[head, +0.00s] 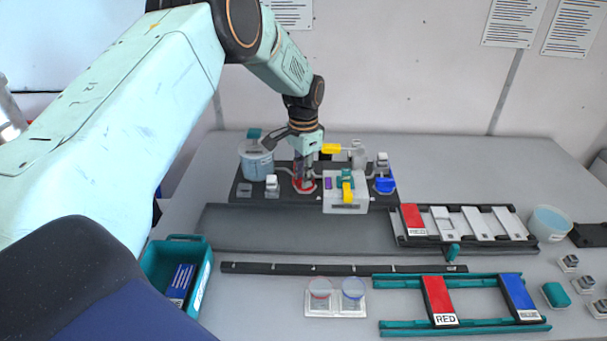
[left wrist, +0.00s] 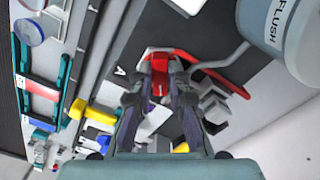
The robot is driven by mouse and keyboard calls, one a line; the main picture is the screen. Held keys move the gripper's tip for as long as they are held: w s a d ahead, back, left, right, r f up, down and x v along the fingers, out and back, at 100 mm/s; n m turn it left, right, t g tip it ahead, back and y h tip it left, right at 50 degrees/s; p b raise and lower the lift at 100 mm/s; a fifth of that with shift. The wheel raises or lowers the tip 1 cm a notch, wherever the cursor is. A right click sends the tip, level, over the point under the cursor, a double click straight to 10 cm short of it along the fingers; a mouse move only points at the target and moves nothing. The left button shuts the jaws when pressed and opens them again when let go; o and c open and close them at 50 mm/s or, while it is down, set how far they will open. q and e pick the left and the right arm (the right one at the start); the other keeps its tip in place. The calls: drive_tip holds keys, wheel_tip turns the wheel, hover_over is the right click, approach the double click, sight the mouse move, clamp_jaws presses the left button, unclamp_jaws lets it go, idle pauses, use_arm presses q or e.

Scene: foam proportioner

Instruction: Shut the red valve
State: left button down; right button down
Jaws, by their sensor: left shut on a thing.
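The red valve (head: 304,183) stands on the dark base plate at the back of the table, left of the white block. Its red part also shows in the left wrist view (left wrist: 160,72) between the fingers. My left gripper (head: 304,170) points down over it from above and is shut on it; in the left wrist view the fingers (left wrist: 160,95) lie on both sides of the red piece. The fingers hide part of the valve, so its handle angle is hard to tell. My right gripper is not in view.
A FLUSH container (head: 256,163) stands close left of the valve. A teal bin (head: 205,270) and red and blue plates (head: 438,298) lie nearer the front.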

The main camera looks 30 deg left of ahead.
use_arm(q)
drive_tip(key=n, duration=0.5)
drive_tip(key=shift+w+d+r+n, duration=0.1)
drive_tip(key=shift+r+n, duration=0.05)
drive_tip(key=shift+n, duration=0.15)
drive_tip(key=n, duration=0.5)
drive_tip(key=shift+w+d+n, duration=0.1)
drive_tip(key=shift+n, duration=0.2)
drive_tip(key=shift+r, duration=0.1)
drive_tip(key=c, duration=1.7)
unclamp_jaws()
drive_tip(key=o, duration=0.4)
drive_tip(key=shift+s, duration=0.2)
wheel_tip(320, 180, up, 12)
drive_tip(key=shift+f, duration=0.25)
